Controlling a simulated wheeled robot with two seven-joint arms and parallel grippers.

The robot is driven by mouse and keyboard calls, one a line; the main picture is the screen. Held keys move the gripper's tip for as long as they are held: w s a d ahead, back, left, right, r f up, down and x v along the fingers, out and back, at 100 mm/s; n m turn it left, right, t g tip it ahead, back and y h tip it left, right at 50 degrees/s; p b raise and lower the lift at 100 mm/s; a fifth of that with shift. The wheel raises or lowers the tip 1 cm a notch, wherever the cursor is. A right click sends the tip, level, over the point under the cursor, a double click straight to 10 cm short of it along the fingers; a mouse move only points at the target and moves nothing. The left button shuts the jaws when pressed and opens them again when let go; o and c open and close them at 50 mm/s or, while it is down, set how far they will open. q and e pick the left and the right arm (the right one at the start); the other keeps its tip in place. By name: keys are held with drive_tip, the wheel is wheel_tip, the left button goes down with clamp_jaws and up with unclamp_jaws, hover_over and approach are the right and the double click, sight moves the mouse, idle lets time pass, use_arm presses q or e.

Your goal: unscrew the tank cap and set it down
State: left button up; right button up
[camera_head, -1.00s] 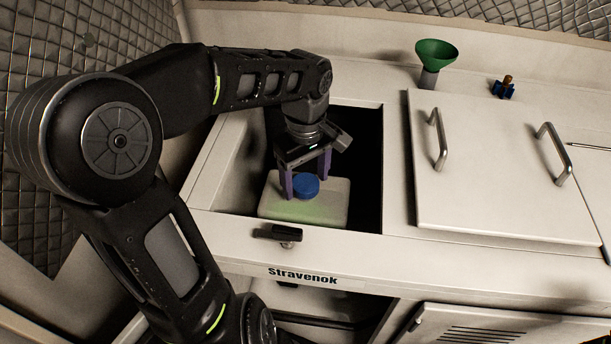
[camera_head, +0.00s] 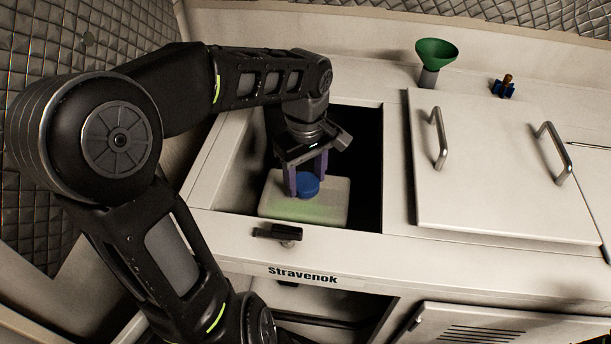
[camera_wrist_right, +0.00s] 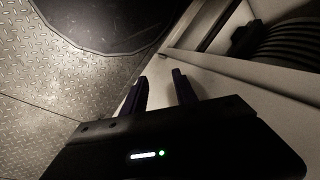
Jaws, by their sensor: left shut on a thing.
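In the head view, the blue tank cap (camera_head: 308,185) sits on top of the pale tank (camera_head: 333,205) inside the open bay of the chiller frame. My left gripper (camera_head: 306,183) reaches down into the bay, its purple fingers shut on the cap from both sides. Whether the cap is still threaded on the tank cannot be told. In the right wrist view, my right gripper (camera_wrist_right: 160,90) shows two dark purple fingers standing apart with nothing between them, near a pale panel.
A closed lid (camera_head: 500,185) with two metal handles lies right of the bay. A black latch (camera_head: 279,233) sits on the front rim. The right wrist view shows a diamond-plate floor (camera_wrist_right: 60,90).

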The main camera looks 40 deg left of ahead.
use_arm(q)
drive_tip(key=shift+f+n+b, duration=0.2)
drive_tip(key=shift+n+b, duration=0.55)
drive_tip(key=shift+n, duration=0.15)
drive_tip(key=n+b, duration=0.2)
drive_tip(key=n, duration=0.2)
drive_tip(key=n+b, duration=0.1)
drive_tip(key=n, duration=0.3)
drive_tip(key=shift+n+b, duration=0.4)
drive_tip(key=n, duration=0.3)
drive_tip(key=shift+r+b, duration=0.1)
drive_tip(key=shift+b, duration=0.3)
drive_tip(key=shift+r+n, duration=0.1)
drive_tip(key=shift+n, duration=0.6)
